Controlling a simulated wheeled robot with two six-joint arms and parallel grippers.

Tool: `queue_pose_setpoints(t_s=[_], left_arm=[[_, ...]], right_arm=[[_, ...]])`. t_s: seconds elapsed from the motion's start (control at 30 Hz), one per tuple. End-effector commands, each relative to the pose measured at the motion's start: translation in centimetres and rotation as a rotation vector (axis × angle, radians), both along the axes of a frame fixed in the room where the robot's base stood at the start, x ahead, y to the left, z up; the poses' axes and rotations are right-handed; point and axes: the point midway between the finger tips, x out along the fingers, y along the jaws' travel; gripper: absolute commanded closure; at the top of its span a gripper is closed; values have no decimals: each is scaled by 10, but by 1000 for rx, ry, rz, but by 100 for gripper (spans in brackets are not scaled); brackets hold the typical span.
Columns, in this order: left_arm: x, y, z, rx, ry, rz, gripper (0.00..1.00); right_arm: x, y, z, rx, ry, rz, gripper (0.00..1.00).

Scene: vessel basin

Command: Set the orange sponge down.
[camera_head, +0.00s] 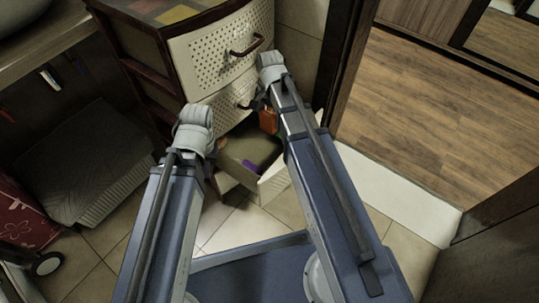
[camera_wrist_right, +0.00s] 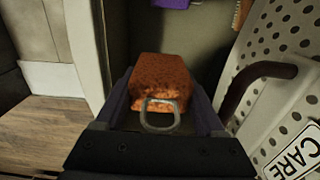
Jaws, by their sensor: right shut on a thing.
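The orange sponge (camera_wrist_right: 163,80) is a rough, speckled block between the dark fingers of my right gripper (camera_wrist_right: 163,98), which is shut on it. In the head view the sponge (camera_head: 268,121) hangs at my right gripper (camera_head: 261,106), over the open lower drawer (camera_head: 274,184) of the cabinet. It appears held above the drawer's inside, not resting on it. My left arm's end (camera_head: 197,128) is to the left of the open drawer; its fingers are hidden or too dark to tell whether they are open.
A purple thing (camera_head: 251,167) lies in the open drawer and shows in the wrist view (camera_wrist_right: 173,3). Perforated drawer fronts with handles (camera_head: 247,46) stand close above. A grey box (camera_head: 84,165) is at the left. Wooden floor (camera_head: 440,120) lies open to the right.

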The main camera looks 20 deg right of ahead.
Motion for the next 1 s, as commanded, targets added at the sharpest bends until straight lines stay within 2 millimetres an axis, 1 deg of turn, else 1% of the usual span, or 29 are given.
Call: queue_pose_setpoints(t_s=[0.03,0.63,0.7,0.77,1.0], left_arm=[[0,0,-19,2,-1,-1,100],[1,-1,-124,-5,-2,-11,100],[1,-1,-133,-5,-3,-9,100],[1,-1,-137,-5,-3,-7,100],[1,-1,-138,-5,-3,-5,100]], right_arm=[[0,0,-19,0,0,0,90],[0,0,-124,0,0,0,90],[0,0,-133,0,0,0,90],[0,0,-137,0,0,0,90],[0,0,-138,0,0,0,90]])
